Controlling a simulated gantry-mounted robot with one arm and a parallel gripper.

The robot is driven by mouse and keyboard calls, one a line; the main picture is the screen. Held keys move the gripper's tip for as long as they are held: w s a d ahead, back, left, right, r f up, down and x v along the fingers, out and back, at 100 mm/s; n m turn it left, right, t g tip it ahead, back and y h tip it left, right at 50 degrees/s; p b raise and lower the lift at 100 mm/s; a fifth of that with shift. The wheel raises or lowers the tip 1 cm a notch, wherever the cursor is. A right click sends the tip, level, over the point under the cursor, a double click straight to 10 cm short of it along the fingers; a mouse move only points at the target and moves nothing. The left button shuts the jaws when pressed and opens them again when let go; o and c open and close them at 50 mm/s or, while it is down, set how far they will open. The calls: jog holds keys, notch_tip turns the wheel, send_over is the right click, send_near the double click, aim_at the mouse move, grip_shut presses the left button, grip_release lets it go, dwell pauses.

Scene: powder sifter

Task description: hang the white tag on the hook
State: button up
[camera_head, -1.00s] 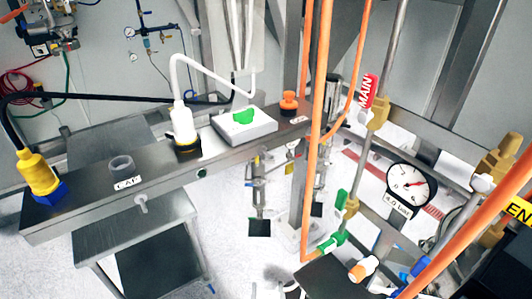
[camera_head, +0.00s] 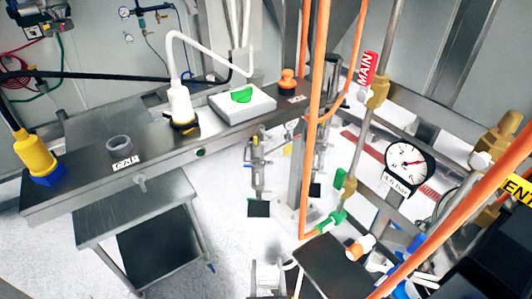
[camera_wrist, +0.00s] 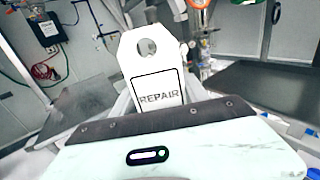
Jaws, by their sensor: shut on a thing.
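The white tag (camera_wrist: 157,70) reads REPAIR and has a round hole near its top. In the wrist view it stands upright, hole end away from me, its lower end hidden behind the dark jaw edge. My gripper (camera_wrist: 158,115) is shut on it. In the head view, a short metal peg (camera_head: 140,183) sticks out of the rail's front face below the CAL label; it may be the hook, but I cannot tell for certain. A pale piece at the bottom of the head view (camera_head: 268,278) may be my gripper; the tag cannot be made out there.
A steel table (camera_head: 135,205) stands below the rail.

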jog(key=w+d+r+n+y+b, duration=0.2)
jog(key=w+r, duration=0.1)
jog(key=r, duration=0.6)
jog(key=w+d+r+n+y+b, duration=0.1)
jog(key=w+d+r+y, duration=0.15)
jog(key=r, duration=0.75)
jog(key=s+d+r+n+g+y+b, duration=0.1)
jog(key=s+d+r+y+b, duration=0.1)
jog(key=r, duration=0.4)
jog(key=s+d+r+n+g+y+b, duration=0.1)
jog(key=s+r+n+g+y+b, duration=0.1)
jog(key=r, duration=0.4)
jog(key=s+y+b, duration=0.1)
jog(key=s, duration=0.1)
jog(key=shift+s+d, duration=0.3)
jog(key=shift+d, duration=0.05)
jog(key=shift+w, duration=0.1)
jog(key=p+x, duration=0.5)
jog(key=x, duration=1.3)
jog(key=shift+f+p, duration=0.15)
jog(key=shift+p, duration=0.15)
